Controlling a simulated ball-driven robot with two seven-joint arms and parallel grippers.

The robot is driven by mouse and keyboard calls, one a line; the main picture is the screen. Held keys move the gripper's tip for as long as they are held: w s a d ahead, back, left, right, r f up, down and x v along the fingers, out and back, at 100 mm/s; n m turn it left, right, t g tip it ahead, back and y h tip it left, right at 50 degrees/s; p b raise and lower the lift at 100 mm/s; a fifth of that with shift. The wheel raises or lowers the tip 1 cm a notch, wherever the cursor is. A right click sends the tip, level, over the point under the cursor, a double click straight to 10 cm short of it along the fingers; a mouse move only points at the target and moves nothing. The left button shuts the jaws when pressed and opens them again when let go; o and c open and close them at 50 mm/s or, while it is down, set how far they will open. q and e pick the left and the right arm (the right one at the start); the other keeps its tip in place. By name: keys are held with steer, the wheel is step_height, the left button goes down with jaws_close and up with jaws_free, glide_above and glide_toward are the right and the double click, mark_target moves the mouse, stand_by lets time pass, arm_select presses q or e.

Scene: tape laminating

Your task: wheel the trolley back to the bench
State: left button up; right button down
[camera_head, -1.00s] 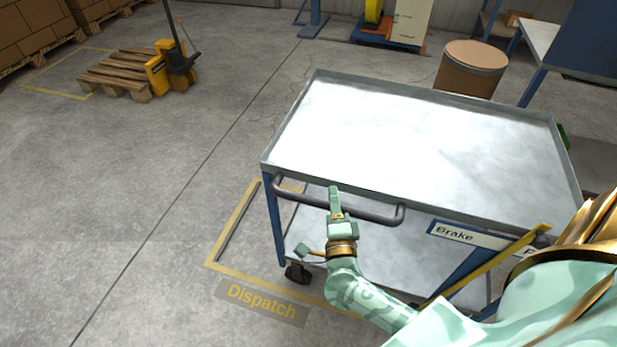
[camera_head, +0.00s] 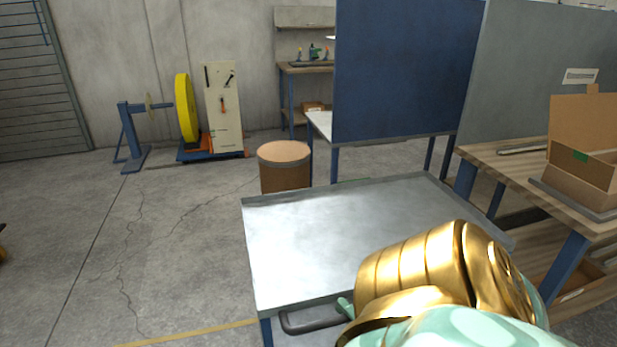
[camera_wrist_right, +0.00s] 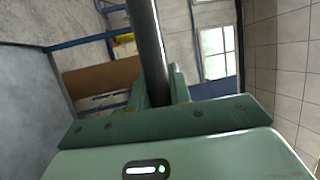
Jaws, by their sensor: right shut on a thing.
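The trolley, with a grey metal top tray (camera_head: 300,240), stands in front of me in the head view, its top empty. Its dark handle (camera_head: 305,325) shows at the near left edge, partly hidden by my right arm. My right gripper (camera_head: 346,308) is at the handle, mostly hidden behind the gold and mint arm. In the right wrist view, the fingers (camera_wrist_right: 158,88) are shut on the dark handle bar (camera_wrist_right: 147,40). A wood-topped bench (camera_head: 500,165) stands to the right, beyond the trolley. My left gripper is not in view.
A brown drum (camera_head: 284,165) stands just beyond the trolley's far left corner. A blue partition (camera_head: 405,70) rises behind. A cardboard box (camera_head: 580,165) sits on the bench. Open floor (camera_head: 150,240) lies to the left, with a yellow line (camera_head: 190,335) near the trolley.

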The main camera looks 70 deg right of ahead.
steer(key=s+d, duration=0.4)
steer(key=s, duration=0.1)
steer(key=shift+s, duration=0.1)
steer(key=c, duration=1.4)
jaws_free()
steer(key=shift+o, duration=0.5)
steer(key=shift+s+d, duration=0.1)
steer(key=shift+s, duration=0.05)
steer(key=b+v, duration=0.2)
steer(key=v, duration=1.4)
steer(key=shift+f, duration=0.2)
